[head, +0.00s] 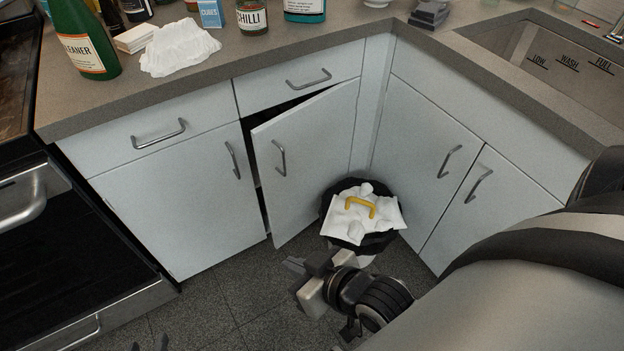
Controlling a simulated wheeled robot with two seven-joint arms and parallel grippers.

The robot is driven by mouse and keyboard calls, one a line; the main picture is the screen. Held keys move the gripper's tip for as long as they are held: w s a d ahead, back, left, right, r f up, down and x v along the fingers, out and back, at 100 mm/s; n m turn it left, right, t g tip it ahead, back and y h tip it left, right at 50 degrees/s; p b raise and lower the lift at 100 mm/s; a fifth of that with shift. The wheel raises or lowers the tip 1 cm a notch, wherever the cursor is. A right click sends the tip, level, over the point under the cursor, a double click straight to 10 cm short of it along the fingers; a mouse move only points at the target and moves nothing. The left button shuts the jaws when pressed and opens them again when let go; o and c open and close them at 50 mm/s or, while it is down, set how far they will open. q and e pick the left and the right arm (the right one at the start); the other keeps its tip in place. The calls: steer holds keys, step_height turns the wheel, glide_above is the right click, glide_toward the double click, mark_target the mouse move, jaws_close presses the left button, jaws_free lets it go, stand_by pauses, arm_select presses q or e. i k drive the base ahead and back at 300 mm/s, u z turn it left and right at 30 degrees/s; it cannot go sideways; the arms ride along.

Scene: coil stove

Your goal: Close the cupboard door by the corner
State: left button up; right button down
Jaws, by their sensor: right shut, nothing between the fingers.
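The white cupboard door (312,160) by the corner stands ajar. Its left edge, with a metal handle (279,158), is swung out from the cabinet, and a dark gap shows along its top and left side. Its right edge is by the inside corner. My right gripper (294,265) is shut and empty, in front of the door's lower part, low over the floor; I cannot tell its exact distance from the door. Of my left gripper (150,345) only two dark fingertips show at the bottom edge, apart from each other.
A black-lined bin (330,205) heaped with white crumpled paper and a yellow item (359,205) stands in the corner, close to the door's right lower part. Closed doors flank it. Dark tiled floor (225,290) lies clear in front.

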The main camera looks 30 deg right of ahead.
mark_target(303, 151)
steer(key=z, duration=1.15)
steer(key=i, duration=0.35)
steer(key=u, duration=1.05)
